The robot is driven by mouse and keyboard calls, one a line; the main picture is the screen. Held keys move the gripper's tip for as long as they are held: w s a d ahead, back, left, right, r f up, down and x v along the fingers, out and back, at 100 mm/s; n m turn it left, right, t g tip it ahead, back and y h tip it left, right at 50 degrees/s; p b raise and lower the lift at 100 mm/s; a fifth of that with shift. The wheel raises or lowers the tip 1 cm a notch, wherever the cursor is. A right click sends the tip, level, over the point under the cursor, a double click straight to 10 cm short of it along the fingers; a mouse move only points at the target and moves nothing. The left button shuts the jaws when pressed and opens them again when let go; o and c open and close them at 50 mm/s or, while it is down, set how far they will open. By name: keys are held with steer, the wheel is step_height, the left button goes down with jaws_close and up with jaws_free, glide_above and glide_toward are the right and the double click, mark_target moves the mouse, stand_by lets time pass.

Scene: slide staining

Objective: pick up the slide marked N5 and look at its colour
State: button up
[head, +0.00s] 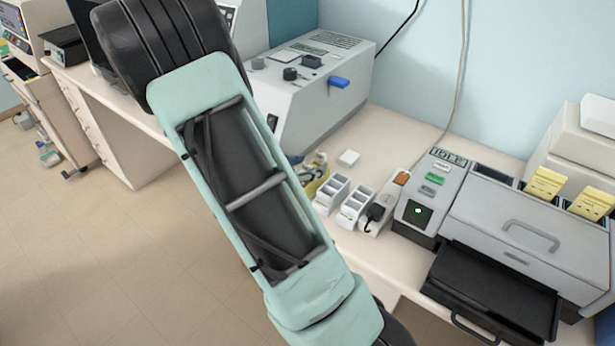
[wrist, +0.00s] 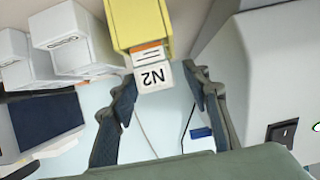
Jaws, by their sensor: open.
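In the wrist view a slide's white label end (wrist: 153,78) reads N2, upside down, with an orange band above it. It sticks out of a yellow holder (wrist: 140,24). My gripper (wrist: 158,72) is open, with one finger on each side of the label and gaps beside it. I cannot read N5 anywhere. In the head view my gripper is out of view and my arm crosses the left and middle. Two yellow holders (head: 546,184) (head: 592,203) stand at the right behind a grey machine; slide marks there are too small to read.
The grey machine (head: 520,222) has a dark open tray (head: 495,290) in front. A box-shaped instrument with a blue tab (head: 338,81) stands behind my arm. White racks (head: 331,195) sit on the bench (head: 395,135). White boxes (wrist: 60,30) show left in the wrist view.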

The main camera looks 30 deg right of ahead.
jaws_close()
steer(key=shift+r, duration=0.15)
step_height(320, 180, up, 10)
steer(key=shift+f+p, duration=0.1)
steer(key=shift+p, duration=0.65)
